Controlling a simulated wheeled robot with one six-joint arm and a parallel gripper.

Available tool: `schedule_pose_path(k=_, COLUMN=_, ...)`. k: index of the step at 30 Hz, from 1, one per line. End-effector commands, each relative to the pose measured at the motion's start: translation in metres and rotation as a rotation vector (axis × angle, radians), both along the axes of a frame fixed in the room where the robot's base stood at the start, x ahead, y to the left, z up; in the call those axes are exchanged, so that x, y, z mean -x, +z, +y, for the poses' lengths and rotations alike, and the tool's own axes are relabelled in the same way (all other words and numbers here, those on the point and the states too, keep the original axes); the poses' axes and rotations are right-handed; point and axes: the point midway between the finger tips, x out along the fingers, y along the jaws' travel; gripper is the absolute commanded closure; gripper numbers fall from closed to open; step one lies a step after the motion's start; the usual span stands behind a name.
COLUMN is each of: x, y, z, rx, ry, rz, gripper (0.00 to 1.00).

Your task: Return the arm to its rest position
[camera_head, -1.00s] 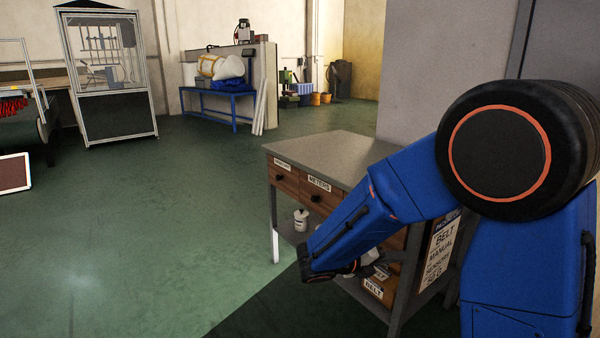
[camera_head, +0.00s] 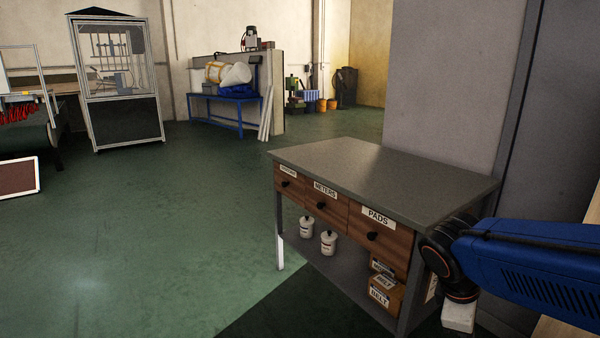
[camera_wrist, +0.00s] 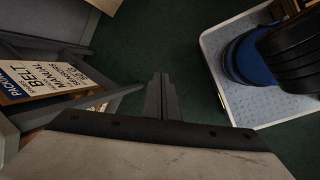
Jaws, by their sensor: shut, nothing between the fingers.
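My blue arm (camera_head: 530,262) reaches in from the right edge of the head view, low beside the workbench's right end. In that view my gripper is mostly hidden, with only a pale part (camera_head: 459,316) of the hand showing below the dark wrist. In the wrist view my gripper (camera_wrist: 161,80) is shut and empty, its fingers together over the dark green floor.
A grey-topped workbench (camera_head: 350,160) with labelled drawers stands close to my arm. White containers (camera_head: 328,242) and boxes (camera_head: 384,292) sit on its lower shelf. A labelled board (camera_wrist: 40,78) is left of the fingers. Floor (camera_head: 150,240) is open to the left.

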Motion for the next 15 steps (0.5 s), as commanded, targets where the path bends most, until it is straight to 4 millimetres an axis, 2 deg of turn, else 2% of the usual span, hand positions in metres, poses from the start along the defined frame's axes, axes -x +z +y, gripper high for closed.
schedule_pose_path(k=6, x=0.029, y=0.008, z=0.017, rx=-0.235, ry=-0.351, rz=-0.220, gripper=1.00)
schedule_pose_path(k=15, x=0.051, y=0.022, z=0.042, rx=-0.521, ry=-0.749, rz=-0.431, gripper=1.00)
